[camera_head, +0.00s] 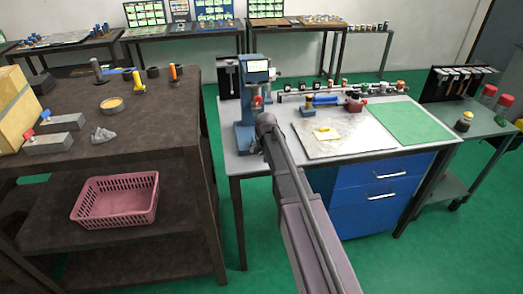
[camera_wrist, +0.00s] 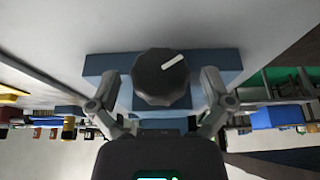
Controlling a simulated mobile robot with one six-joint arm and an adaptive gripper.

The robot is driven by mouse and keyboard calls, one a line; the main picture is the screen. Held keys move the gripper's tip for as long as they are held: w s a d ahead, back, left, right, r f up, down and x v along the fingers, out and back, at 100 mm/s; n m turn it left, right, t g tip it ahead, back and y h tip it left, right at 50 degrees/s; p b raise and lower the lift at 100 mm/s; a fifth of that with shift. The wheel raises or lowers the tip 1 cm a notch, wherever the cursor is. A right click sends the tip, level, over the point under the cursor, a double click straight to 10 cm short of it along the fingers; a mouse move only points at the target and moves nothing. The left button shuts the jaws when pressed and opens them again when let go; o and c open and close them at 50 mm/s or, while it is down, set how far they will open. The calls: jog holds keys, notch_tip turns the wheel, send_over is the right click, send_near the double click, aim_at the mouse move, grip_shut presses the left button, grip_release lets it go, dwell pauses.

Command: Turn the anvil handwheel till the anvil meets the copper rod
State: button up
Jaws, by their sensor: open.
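In the wrist view a dark faceted round knob with a white mark, which I take to be the anvil handwheel (camera_wrist: 160,80), sits in front of a blue body (camera_wrist: 105,63). My gripper (camera_wrist: 161,84) is open, with one finger on each side of the knob. I cannot tell whether the fingers touch it. In the head view the blue bench device (camera_head: 244,138) with a small display stands at the left of the light table. My arm covers its lower right part, and the gripper's fingers are hidden there. I cannot make out the anvil or the copper rod.
On the light table (camera_head: 222,162) are a black case (camera_head: 229,76), a pale plate (camera_head: 345,140) with a yellow piece, and a green mat (camera_head: 412,123). A brown bench (camera_head: 60,140) with tools stands close on the left. A green-topped cart (camera_head: 475,122) stands at right.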

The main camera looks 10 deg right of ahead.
jog(key=c, duration=1.1)
jog(key=shift+y, duration=0.3)
jog(key=shift+d+f+m+y+b, duration=0.1)
jog(key=shift+m+y+b, duration=0.3)
jog(key=shift+y, duration=1.2)
jog(key=o, duration=1.1)
